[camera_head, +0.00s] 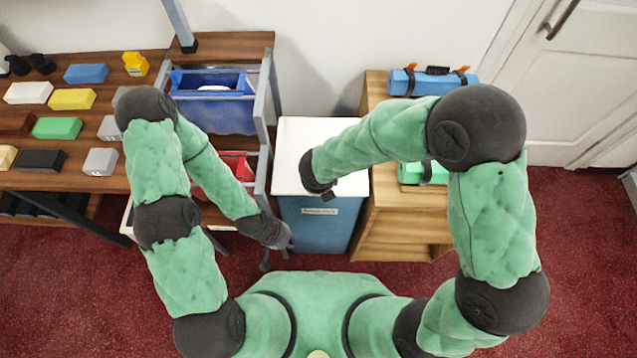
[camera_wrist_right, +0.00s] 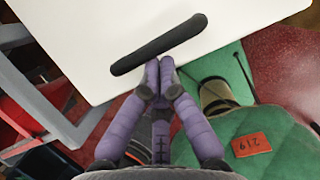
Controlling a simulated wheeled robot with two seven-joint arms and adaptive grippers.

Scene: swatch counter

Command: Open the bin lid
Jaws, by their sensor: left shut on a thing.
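The bin (camera_head: 318,232) is blue with a small label on its front, standing on the floor between a shelf rack and a wooden cabinet. Its white lid (camera_head: 300,140) lies flat over the top; it fills the upper part of the right wrist view (camera_wrist_right: 90,30). A black bar handle (camera_wrist_right: 160,45) crosses the lid there. My right gripper (camera_wrist_right: 159,72) has its purple fingers together at the handle's near edge; contact is not clear. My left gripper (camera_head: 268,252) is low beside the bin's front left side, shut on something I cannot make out.
A wooden rack (camera_head: 235,45) with a blue bin (camera_head: 215,110) and a red bin (camera_head: 236,165) stands left of the bin. A wooden cabinet (camera_head: 400,225) with rolled mats stands right. The swatch counter (camera_head: 100,75) holds several coloured blocks. Red carpet is clear at right.

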